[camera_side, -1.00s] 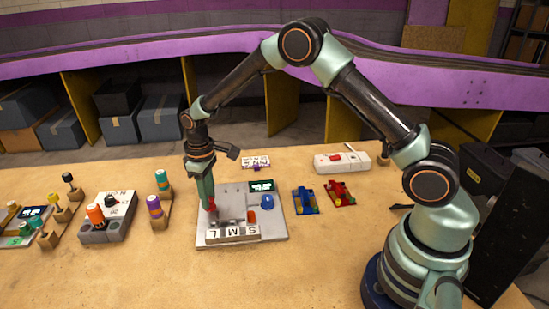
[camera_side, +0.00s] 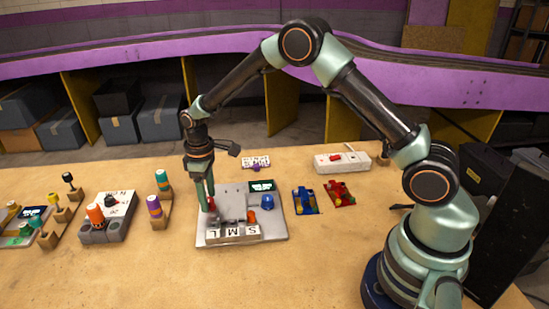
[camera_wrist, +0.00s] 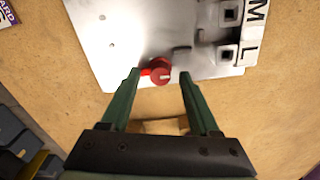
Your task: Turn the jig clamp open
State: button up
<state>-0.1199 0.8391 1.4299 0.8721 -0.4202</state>
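The jig is a pale metal plate (camera_side: 270,229) on the bench, with a block lettered S, M and L (camera_side: 233,231) along its near edge. A red knob (camera_wrist: 160,71) at the plate's edge, apparently the clamp, shows in the wrist view between my fingers. In the side view, its red part (camera_side: 212,204) is partly hidden beside them. My gripper (camera_wrist: 160,76) is open, with one green finger on each side of the knob and visible gaps. In the side view, my gripper (camera_side: 206,208) points down at the plate's left side.
A blue piece (camera_side: 267,202) and an orange piece (camera_side: 252,217) stand on the plate. A dark display (camera_side: 262,185) is at its back. Peg holders (camera_side: 160,206) stand left; blue (camera_side: 305,201) and red (camera_side: 340,193) fixtures lie right. The bench in front is clear.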

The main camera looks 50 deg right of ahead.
aim_at(209, 199)
notch_tip(209, 199, up, 12)
dwell(0.7)
jog(key=s+d+r+m+t, duration=0.2)
jog(key=s+d+r+m, duration=0.1)
jog(key=s+r, duration=0.6)
jog(key=s+d+r+m+t, duration=0.1)
jog(key=s+d+m+t, duration=0.2)
jog(key=s, duration=0.8)
jog(key=shift+s+t, duration=0.3)
